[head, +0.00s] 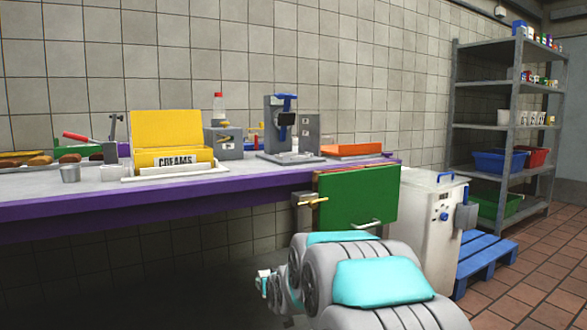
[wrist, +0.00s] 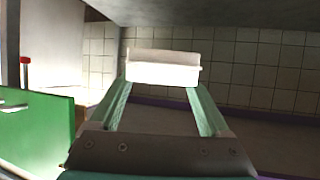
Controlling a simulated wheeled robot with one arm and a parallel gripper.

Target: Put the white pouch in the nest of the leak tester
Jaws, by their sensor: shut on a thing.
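My gripper (wrist: 165,88) is shut on the white pouch (wrist: 164,68), which lies across both green fingertips in the wrist view. In the head view my arm is low in front of the counter, and its gripper end is mostly hidden behind my own arm links. A grey upright machine with a blue top handle (head: 274,125) stands on the counter; it looks like the leak tester, but I cannot be sure. A small pale part shows at its base, and I cannot make out the nest clearly. The pouch is away from this machine.
A white cabinet (head: 425,225), blue pallet (head: 485,260) and shelf rack (head: 500,95) stand right.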

